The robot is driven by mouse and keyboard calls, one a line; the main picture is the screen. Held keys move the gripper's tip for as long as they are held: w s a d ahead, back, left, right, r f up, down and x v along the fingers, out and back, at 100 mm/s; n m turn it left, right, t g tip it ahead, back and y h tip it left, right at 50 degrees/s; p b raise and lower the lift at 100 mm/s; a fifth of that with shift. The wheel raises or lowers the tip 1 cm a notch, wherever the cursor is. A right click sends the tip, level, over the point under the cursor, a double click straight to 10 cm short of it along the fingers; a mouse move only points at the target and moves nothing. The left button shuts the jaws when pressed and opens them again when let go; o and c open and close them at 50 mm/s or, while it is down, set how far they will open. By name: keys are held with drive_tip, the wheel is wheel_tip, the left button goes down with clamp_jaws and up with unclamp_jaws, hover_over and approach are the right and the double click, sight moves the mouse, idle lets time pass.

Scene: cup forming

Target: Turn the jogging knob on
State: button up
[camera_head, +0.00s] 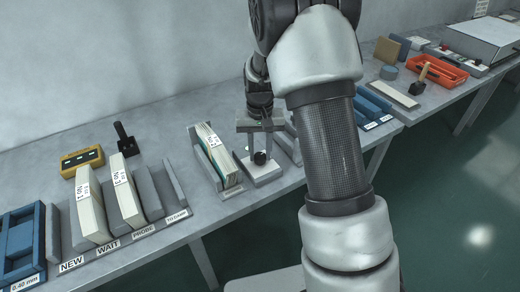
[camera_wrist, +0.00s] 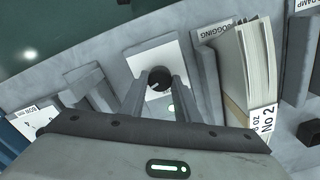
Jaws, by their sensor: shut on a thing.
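The jogging knob (camera_head: 260,158) is a round black knob on a small white-topped block (camera_head: 267,174) on the bench. In the wrist view the knob (camera_wrist: 159,79) has a pale mark on its face. My gripper (camera_head: 261,152) points down over the block, with one finger on each side of the knob. In the wrist view my gripper (camera_wrist: 160,87) is shut on the knob, and its fingers hide part of the block.
Left of the block, a holder labelled JOGGING (camera_wrist: 214,31) carries a stack of paper (camera_head: 212,150). Further left are the NEW, WAIT and PROBE slots, a yellow box (camera_head: 82,161) and a blue tray (camera_head: 22,245). An orange tray (camera_head: 437,70) lies on the right bench.

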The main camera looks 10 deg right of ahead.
sight(260, 156)
drive_tip(key=shift+m+p, duration=0.4)
drive_tip(key=shift+m, duration=1.2)
drive_tip(key=o, duration=1)
drive_tip(key=shift+o, duration=0.2)
wheel_tip(260, 156, up, 17)
drive_tip(key=p, duration=0.2)
drive_tip(key=shift+r, duration=0.2)
